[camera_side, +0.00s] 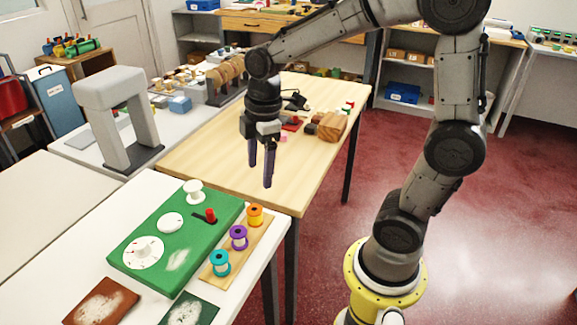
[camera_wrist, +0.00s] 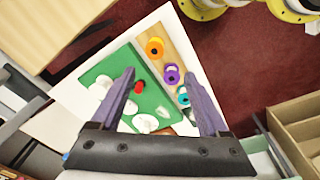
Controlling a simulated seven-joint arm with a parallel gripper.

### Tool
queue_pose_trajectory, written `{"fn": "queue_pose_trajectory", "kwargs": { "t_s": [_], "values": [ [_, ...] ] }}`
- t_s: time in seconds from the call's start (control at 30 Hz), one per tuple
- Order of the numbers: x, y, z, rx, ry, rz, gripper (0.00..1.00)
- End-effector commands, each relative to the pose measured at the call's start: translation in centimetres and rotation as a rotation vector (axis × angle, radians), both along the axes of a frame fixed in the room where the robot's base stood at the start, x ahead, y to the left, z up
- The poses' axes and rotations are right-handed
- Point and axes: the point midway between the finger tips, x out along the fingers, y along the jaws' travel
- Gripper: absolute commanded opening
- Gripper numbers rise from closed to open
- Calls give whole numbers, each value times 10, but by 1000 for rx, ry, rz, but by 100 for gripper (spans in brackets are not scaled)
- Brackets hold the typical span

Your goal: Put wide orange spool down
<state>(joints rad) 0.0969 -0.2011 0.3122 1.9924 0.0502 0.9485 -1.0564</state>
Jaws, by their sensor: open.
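The wide orange spool (camera_side: 255,216) stands upright at the far end of a wooden strip (camera_side: 222,262), beside a purple spool (camera_side: 239,238) and a teal spool (camera_side: 220,263). In the wrist view the orange spool (camera_wrist: 154,47) lies beyond my fingertips, apart from them. My gripper (camera_side: 261,174) is open and empty, in the air above and behind the spools in the side view. Its two fingers (camera_wrist: 159,70) are spread in the wrist view.
Brown (camera_side: 102,303) and dark green swatches (camera_side: 190,311) lie in front. A wooden table (camera_side: 240,150) with small blocks stands behind.

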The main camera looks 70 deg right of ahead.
Motion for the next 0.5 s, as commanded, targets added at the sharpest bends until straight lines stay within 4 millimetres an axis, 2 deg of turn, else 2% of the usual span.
{"fn": "queue_pose_trajectory", "kwargs": {
  "t_s": [0.03,0.1,0.2,0.4,0.5],
  "values": [
    [-13,4,14,2,-46,-80,78],
    [-35,8,30,17,-106,-223,78],
    [-67,14,45,60,-191,-434,78],
    [-115,19,54,177,-315,-763,78],
    [-127,19,53,218,-343,-855,78]
  ]
}}
